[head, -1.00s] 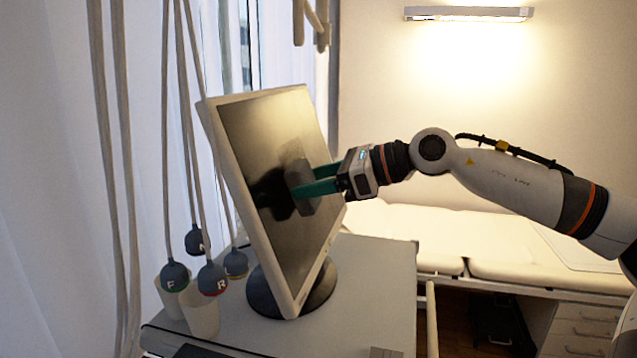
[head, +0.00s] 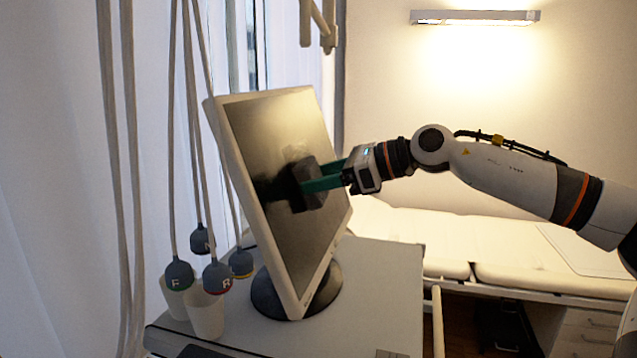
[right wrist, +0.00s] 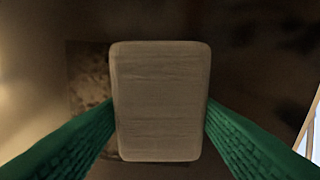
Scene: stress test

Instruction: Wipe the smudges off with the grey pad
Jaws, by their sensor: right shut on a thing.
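The monitor (head: 300,245) stands on a cabinet, its dark screen turned toward my right arm. My right gripper (head: 318,177), with green fingers, is shut on the grey pad (head: 308,188) and holds it at the middle of the screen. I cannot tell whether the pad touches the glass. In the right wrist view the pad (right wrist: 160,100) sits between the fingers and hides the screen behind it. A mottled brownish smudge (right wrist: 88,75) shows left of the pad there. In the head view a faint patch lies just above the pad. My left gripper is out of view.
Hanging cords with lettered weights and cups (head: 205,312) stand left of the monitor. The cabinet top (head: 380,275) is mostly clear to the right of the monitor's base. A padded couch (head: 470,240) lies behind my right arm, under a lit wall lamp (head: 475,17).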

